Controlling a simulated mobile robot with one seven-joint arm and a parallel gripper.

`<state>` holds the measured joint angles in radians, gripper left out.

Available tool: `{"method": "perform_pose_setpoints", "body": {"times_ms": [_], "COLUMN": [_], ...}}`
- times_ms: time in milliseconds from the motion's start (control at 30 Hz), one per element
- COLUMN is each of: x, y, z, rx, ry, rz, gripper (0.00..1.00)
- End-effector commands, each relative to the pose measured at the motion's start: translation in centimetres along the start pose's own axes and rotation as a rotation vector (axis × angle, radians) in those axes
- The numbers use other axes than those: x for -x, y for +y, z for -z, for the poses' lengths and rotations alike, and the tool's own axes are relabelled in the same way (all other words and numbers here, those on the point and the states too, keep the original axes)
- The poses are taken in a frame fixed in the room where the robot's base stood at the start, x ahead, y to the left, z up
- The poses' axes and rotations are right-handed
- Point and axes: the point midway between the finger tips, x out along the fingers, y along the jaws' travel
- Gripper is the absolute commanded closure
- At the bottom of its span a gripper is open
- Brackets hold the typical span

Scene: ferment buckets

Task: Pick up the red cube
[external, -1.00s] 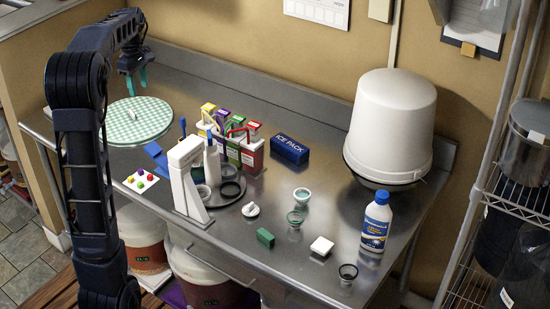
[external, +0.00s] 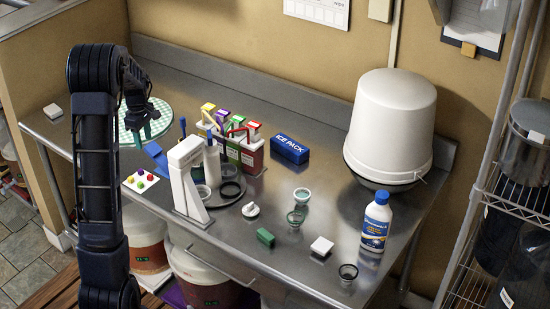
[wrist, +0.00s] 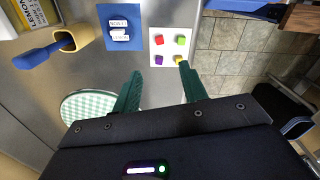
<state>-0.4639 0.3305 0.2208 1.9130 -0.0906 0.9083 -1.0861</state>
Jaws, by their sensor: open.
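The red cube (wrist: 160,40) sits on a white card (wrist: 169,29) in the wrist view, with a green cube (wrist: 180,40), a purple cube (wrist: 159,59) and a yellow cube (wrist: 178,59) around it. In the external view the red cube (external: 151,177) is on the card's right side, near the table's front edge. My gripper (external: 148,131) is open and empty, above and behind the card. In the wrist view its teal fingers (wrist: 158,67) stand apart. The right fingertip overlaps the picture close to the yellow cube; contact cannot be told.
A blue panel (wrist: 122,43) with white labels lies beside the card. A white dispenser-like stand (external: 187,180) rises right of the card. Behind it are colourful cartons (external: 238,150). A green checkered round mat (external: 160,112) lies behind my gripper. The floor shows beyond the table edge.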

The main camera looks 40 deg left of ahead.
Motion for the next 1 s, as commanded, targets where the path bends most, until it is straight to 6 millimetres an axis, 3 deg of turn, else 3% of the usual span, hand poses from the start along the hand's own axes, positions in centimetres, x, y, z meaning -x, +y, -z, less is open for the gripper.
{"method": "perform_pose_setpoints", "body": {"times_ms": [100,500,1000], "x": [-3.1,-8.4,-12.2], "y": [-0.1,0.0,0.1], "z": [0.0,0.0,0.2], "rx": [0.001,0.000,0.000], "ry": [-0.001,-0.001,-0.001], "rz": [0.003,0.002,0.002], "gripper": [0.57,0.57,0.57]}}
